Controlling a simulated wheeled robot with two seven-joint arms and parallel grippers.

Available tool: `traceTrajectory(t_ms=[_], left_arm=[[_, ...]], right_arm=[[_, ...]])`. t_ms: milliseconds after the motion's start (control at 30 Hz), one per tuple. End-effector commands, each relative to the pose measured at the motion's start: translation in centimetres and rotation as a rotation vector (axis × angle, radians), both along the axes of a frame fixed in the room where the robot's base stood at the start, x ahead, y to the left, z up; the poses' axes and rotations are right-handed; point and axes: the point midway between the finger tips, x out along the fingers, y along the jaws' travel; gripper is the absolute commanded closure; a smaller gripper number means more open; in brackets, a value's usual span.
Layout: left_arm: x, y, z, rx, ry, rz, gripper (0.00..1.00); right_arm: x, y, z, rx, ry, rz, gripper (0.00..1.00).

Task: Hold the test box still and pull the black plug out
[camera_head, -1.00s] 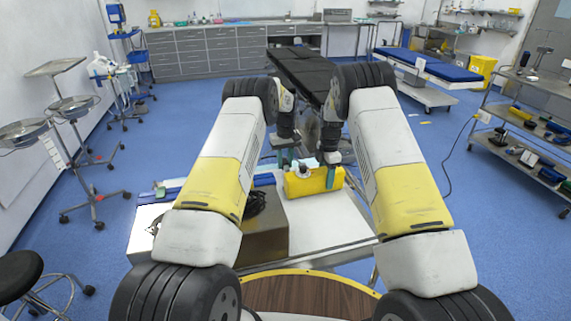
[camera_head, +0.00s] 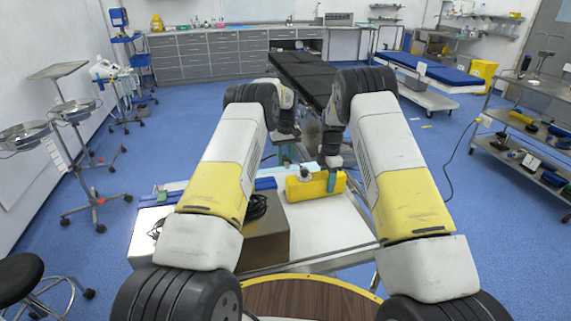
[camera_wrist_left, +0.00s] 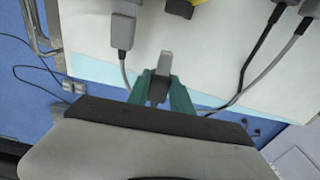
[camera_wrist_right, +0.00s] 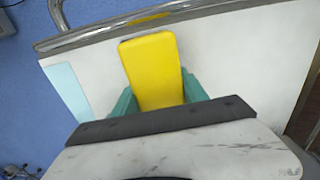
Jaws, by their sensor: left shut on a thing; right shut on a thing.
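The yellow test box (camera_head: 303,190) stands on the white table top. My right gripper (camera_head: 331,184) is shut on its right end, and the right wrist view shows the yellow box (camera_wrist_right: 153,70) between the green fingers (camera_wrist_right: 158,98). My left gripper (camera_head: 286,154) is beyond the box. In the left wrist view its green fingers (camera_wrist_left: 160,88) are shut on the black plug (camera_wrist_left: 158,91), whose grey tip points up and touches nothing. A yellow corner of the box shows at the top edge there, apart from the plug.
A grey plug (camera_wrist_left: 123,28) with a cable and two more cables at the right lie close to my left gripper. A metal box with a black cable coil (camera_head: 256,206) stands left of the yellow box. The table's front right is bare.

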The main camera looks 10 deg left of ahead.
Motion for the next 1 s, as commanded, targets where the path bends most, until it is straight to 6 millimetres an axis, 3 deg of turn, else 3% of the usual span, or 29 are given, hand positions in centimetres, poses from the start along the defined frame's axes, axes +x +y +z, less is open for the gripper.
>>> traceTrajectory(t_ms=[600,900,933,1000], left_arm=[[1.2,0.5,4.6,0.000,-0.001,0.000,1.00],[1.2,0.5,4.9,0.000,0.000,0.000,1.00],[1.2,0.5,4.9,0.000,0.000,0.000,1.00],[1.2,0.5,4.9,0.000,0.000,0.000,1.00]], right_arm=[[0.0,0.0,0.0,0.000,-0.001,0.000,1.00],[0.0,0.0,0.1,0.000,-0.001,0.000,1.00],[0.0,0.0,0.1,0.000,-0.001,0.000,0.47],[0.0,0.0,0.0,0.000,-0.001,0.000,0.34]])
